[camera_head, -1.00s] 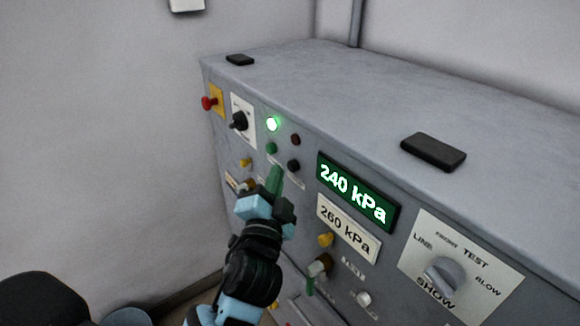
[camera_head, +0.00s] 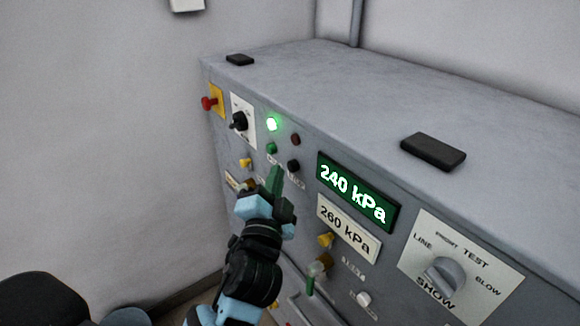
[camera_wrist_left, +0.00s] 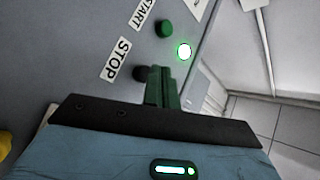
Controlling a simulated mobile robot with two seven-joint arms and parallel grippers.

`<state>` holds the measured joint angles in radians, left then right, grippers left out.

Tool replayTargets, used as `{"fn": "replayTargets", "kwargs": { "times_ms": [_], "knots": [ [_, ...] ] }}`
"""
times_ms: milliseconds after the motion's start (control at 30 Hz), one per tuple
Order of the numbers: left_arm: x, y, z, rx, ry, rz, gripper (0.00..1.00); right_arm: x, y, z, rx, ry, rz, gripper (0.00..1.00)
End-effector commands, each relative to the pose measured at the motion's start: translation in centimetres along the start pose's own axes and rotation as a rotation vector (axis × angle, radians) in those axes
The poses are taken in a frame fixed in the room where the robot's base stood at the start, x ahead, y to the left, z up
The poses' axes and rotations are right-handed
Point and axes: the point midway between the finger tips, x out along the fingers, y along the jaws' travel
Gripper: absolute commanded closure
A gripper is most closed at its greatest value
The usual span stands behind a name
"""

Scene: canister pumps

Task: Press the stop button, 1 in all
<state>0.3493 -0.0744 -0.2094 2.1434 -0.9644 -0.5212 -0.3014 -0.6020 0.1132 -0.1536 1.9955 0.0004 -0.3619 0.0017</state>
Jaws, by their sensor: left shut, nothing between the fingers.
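The stop button is a small dark button (camera_head: 293,166) on the grey panel's front, to the right of and below the green start button (camera_head: 271,148). In the left wrist view the dark button (camera_wrist_left: 141,73) sits beside the STOP label (camera_wrist_left: 115,60), partly hidden by my fingers. My left gripper (camera_head: 277,172) is shut and empty. Its green fingertips (camera_wrist_left: 163,76) are close to the stop button, slightly left of and below it in the head view. I cannot tell whether they touch it. My right gripper is not in view.
A green lamp (camera_head: 272,124) is lit above the start button, with a dark lamp (camera_head: 295,139) beside it. A display (camera_head: 357,192) reads 240 kPa, above a 260 kPa plate (camera_head: 348,229). A black rotary switch (camera_head: 238,121) and red knob (camera_head: 209,103) are at left.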

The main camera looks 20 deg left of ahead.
Motion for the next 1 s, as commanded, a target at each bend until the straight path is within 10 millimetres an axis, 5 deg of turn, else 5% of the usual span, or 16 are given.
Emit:
{"fn": "replayTargets", "kwargs": {
  "times_ms": [1000],
  "knots": [
    [0.64, 0.47, -0.46, 0.000, 0.000, 0.000, 1.00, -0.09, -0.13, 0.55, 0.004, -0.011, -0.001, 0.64]
  ]
}}
